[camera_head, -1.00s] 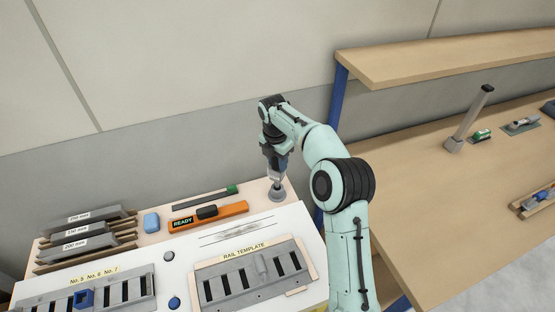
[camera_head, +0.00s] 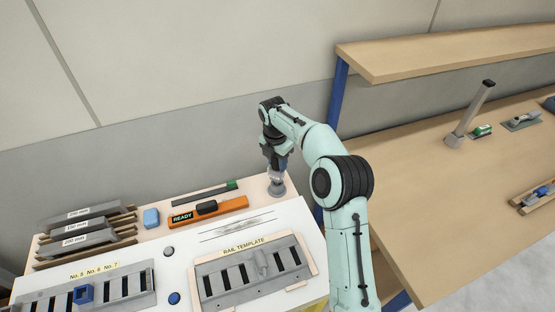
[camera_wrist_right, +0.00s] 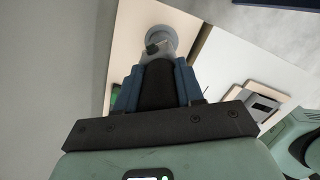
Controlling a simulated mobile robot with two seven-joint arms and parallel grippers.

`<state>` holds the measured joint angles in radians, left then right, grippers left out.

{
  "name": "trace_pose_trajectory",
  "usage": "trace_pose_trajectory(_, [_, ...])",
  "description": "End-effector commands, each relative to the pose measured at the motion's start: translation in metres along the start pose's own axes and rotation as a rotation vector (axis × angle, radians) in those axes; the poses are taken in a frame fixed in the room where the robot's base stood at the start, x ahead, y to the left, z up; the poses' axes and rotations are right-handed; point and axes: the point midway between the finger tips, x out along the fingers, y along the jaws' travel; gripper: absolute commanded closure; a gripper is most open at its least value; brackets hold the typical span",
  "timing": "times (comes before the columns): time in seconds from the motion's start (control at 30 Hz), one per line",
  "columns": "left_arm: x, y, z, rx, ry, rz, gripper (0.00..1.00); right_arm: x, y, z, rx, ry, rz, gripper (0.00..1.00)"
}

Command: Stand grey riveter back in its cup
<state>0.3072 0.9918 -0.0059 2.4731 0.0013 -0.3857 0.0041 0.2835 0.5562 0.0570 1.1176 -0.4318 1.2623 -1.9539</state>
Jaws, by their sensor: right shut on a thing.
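My right gripper (camera_head: 277,164) points down at the back right corner of the bench, shut on the grey riveter (camera_head: 277,179). The riveter looks roughly upright, with its lower end at the round grey cup (camera_head: 278,190). In the right wrist view the cup (camera_wrist_right: 161,36) shows just beyond the fingers of the right gripper (camera_wrist_right: 158,72), with a dark end of the riveter (camera_wrist_right: 152,48) over it. Most of the riveter is hidden by the fingers, and I cannot tell how deep it sits in the cup. My left gripper is not in view.
Left of the cup lie an orange READY box (camera_head: 233,207) and a dark bar with a green end (camera_head: 231,186). In front is the rail template (camera_head: 225,290). Labelled racks (camera_head: 88,225) stand at left. A blue post (camera_head: 338,95) and wooden shelf table (camera_head: 430,190) are at right.

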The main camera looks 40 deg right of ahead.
Motion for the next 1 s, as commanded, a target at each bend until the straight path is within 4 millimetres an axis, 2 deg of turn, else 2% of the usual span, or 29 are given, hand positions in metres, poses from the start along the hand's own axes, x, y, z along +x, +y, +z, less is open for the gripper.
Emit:
trace_pose_trajectory(0.87, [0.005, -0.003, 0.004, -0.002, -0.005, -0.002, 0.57, 0.019, 0.0, -0.001, 0.001, -0.002, 0.003, 1.0])
trace_pose_trajectory(0.9, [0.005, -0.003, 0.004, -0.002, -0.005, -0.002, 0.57, 0.019, 0.001, -0.001, 0.001, -0.002, 0.003, 0.6])
trace_pose_trajectory(1.0, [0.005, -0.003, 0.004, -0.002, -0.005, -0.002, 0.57, 0.019, 0.001, -0.001, 0.001, -0.002, 0.003, 0.33])
